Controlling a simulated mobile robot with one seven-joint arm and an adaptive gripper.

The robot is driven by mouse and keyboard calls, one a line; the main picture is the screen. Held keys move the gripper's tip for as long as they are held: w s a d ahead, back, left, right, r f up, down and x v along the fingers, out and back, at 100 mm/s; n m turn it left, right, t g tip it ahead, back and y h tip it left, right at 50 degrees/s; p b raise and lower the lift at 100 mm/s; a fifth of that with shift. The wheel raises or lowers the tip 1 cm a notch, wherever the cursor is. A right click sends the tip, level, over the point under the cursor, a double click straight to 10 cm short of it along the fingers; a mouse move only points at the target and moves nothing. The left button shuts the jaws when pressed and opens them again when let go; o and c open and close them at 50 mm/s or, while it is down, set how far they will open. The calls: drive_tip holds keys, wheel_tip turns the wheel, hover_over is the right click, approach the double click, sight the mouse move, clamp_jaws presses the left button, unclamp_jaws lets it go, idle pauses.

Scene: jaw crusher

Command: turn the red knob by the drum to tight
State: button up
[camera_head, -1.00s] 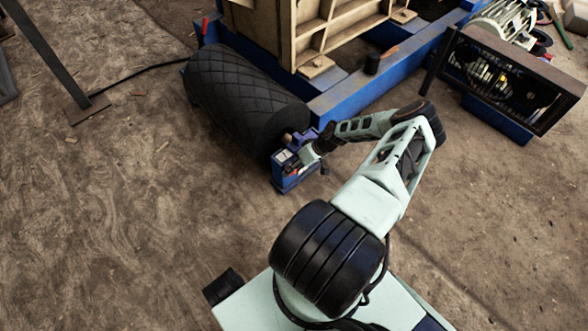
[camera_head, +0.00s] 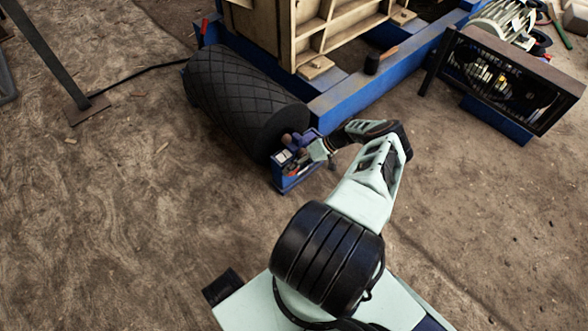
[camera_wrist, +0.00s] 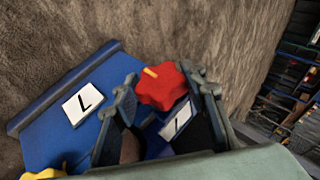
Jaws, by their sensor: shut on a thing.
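The red knob (camera_wrist: 161,87), star-shaped with a yellow mark on its top, sits between the two fingers of my gripper (camera_wrist: 165,92) in the wrist view. The fingers are shut on it from both sides. The knob is on a blue bracket (camera_wrist: 57,131) that carries white labels with black marks. In the head view my gripper (camera_head: 305,150) is at the bracket, beside the near end of the black ribbed drum (camera_head: 245,105). There the knob is mostly hidden by my gripper.
A yellow part (camera_wrist: 45,173) shows at the lower left of the wrist view. The blue machine frame (camera_head: 355,85) runs behind my arm. A belt guard (camera_head: 510,80) stands at the right. Bare ground lies left and right of my arm.

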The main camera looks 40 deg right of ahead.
drive_tip(key=shift+f, duration=0.1)
idle(0.5)
drive_tip(key=o, duration=1.2)
drive_tip(key=shift+y, duration=0.3)
drive_tip(key=shift+c, duration=0.2)
drive_tip(key=shift+d, duration=0.1)
drive_tip(key=v, duration=1.2)
